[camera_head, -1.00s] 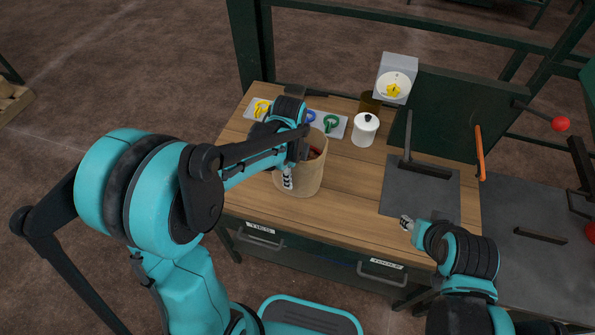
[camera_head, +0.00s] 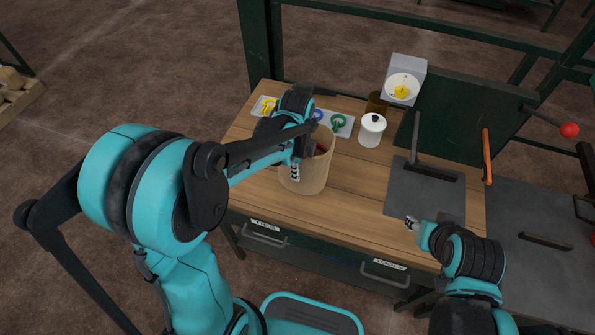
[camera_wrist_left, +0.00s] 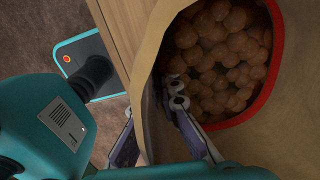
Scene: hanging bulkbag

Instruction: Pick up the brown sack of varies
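The brown sack (camera_head: 310,178) stands upright and open-topped on the wooden table. In the left wrist view, the brown sack (camera_wrist_left: 285,140) has a red inner rim and is filled with several round brown pieces. My left gripper (camera_head: 296,168) is at the sack's near left rim. In the left wrist view, the left gripper (camera_wrist_left: 152,112) straddles the sack's wall, with one finger inside and one outside. Its fingers look apart, with the wall between them. My right gripper (camera_head: 411,223) is near the table's front right, away from the sack; its fingers are too small to read.
A white lidded jar (camera_head: 372,130) stands behind the sack to the right. A light tray (camera_head: 343,129) with coloured pieces lies behind the sack. A dark metal plate (camera_head: 400,195) with a black handle is at the right. Bare table lies between sack and plate.

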